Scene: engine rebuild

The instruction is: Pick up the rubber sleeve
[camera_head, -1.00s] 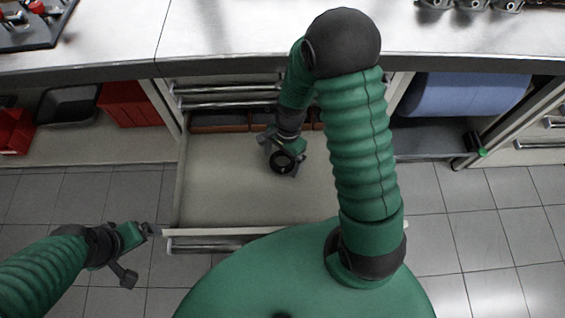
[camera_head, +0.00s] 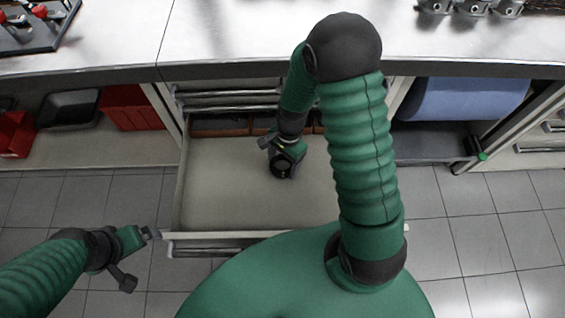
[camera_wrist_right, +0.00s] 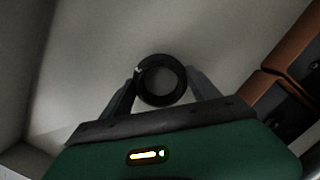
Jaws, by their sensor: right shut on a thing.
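The rubber sleeve (camera_wrist_right: 161,101) is a short black ring. It shows between the two fingers of my right gripper (camera_wrist_right: 160,88) in the right wrist view, with a finger against each side. In the head view my right gripper (camera_head: 281,167) is over the open drawer (camera_head: 225,195), with the dark sleeve (camera_head: 279,172) at its tip. I cannot tell whether the sleeve still touches the drawer floor. My left gripper (camera_head: 139,256) is open and empty, to the left of the drawer front, above the tiled floor.
Brown boxes (camera_head: 220,126) line the back of the drawer, and they also show at the right of the wrist view (camera_wrist_right: 278,100). The drawer's walls surround my right gripper. The workbench (camera_head: 230,35) overhangs behind. Red bins (camera_head: 128,107) stand on a shelf to the left.

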